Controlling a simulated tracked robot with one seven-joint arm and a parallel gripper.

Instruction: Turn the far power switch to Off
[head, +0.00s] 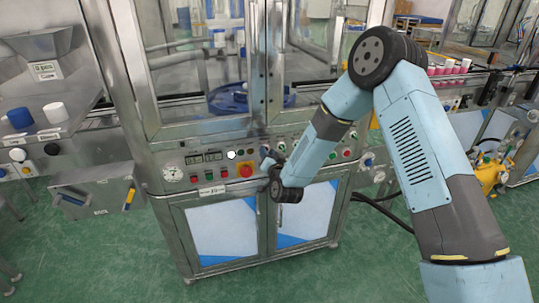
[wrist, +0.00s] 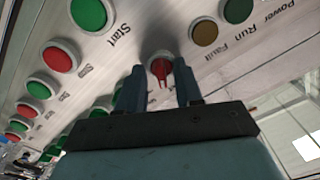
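A red rotary switch (wrist: 160,70) with a white pointer line sits on the metal control panel in the wrist view, below the Power, Run and Fault labels. The line points toward my gripper. My gripper (wrist: 160,88) is open, with one dark finger on each side of the switch in the picture. Gaps show between the fingers and the knob; whether the tips reach around it, I cannot tell. In the head view my gripper (head: 267,158) is at the machine's front panel, and my wrist hides the switch there.
Green Start (wrist: 88,12) and red (wrist: 60,58) push buttons line the panel's left in the wrist view. A green lamp (wrist: 238,8) and amber lamp (wrist: 205,32) are near the switch. In the head view, a large red button (head: 245,170) sits left of my gripper.

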